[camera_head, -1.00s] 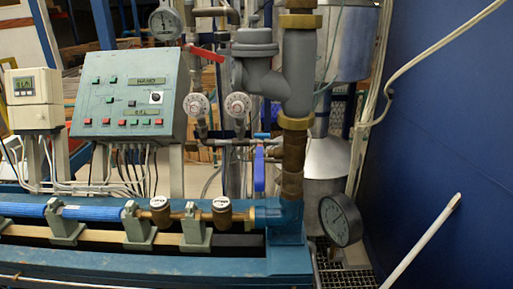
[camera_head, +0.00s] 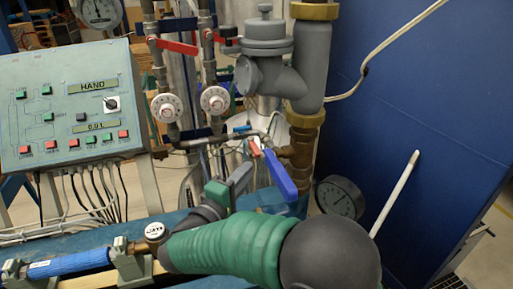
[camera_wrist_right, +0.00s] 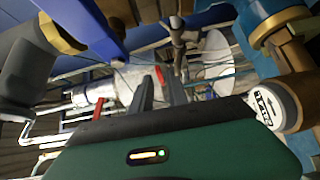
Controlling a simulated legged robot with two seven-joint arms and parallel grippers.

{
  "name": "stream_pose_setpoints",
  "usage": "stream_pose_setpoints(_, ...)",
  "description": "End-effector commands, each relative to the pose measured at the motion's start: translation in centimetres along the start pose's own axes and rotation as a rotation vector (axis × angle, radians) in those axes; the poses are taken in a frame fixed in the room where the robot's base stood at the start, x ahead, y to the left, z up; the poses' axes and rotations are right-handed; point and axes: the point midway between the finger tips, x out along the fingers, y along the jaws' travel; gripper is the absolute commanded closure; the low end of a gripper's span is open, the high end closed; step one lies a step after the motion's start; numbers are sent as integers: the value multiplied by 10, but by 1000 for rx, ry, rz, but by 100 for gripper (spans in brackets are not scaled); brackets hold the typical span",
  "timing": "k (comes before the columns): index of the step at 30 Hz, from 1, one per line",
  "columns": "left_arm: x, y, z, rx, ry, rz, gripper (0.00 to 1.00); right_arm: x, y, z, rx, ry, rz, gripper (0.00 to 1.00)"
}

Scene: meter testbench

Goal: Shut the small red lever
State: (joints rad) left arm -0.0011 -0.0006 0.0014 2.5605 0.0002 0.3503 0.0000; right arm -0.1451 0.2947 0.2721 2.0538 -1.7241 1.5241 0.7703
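The small red lever (camera_head: 254,147) is at the pipe fitting just left of the upper end of the blue lever (camera_head: 279,174). In the right wrist view, a small red part (camera_wrist_right: 160,76) shows just beyond the fingertips, in line with the gap between them; it looks like the same lever. My right gripper (camera_head: 238,178) comes in from the bottom, below and left of the red lever. Its two fingers (camera_wrist_right: 160,92) stand apart with nothing seen between them. Contact with the lever cannot be told. My left gripper is not in view.
A longer red handle (camera_head: 177,46) is higher on the pipes, above two white dials (camera_head: 214,100). A thick grey pipe (camera_head: 312,60) stands right of the levers. A pressure gauge (camera_head: 340,197) is lower right. The control panel (camera_head: 72,105) is left.

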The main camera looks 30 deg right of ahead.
Motion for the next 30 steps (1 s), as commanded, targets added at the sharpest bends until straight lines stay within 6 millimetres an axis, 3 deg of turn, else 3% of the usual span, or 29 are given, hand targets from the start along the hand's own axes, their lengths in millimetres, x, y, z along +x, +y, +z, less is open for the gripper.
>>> stream_pose_setpoints(7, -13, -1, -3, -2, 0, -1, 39, 57, 4, -7, -7, 0, 6, 80)
stream_pose_setpoints(15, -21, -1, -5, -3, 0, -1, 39, 118, 0, -1, -2, 1, -2, 80)
stream_pose_setpoints(19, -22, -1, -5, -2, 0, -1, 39, 126, -2, -1, -2, 3, -4, 80)
stream_pose_setpoints(26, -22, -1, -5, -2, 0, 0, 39, 120, 1, -5, -5, 4, 2, 80)
stream_pose_setpoints(30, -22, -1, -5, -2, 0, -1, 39, 118, 1, -6, -6, 5, 3, 99)
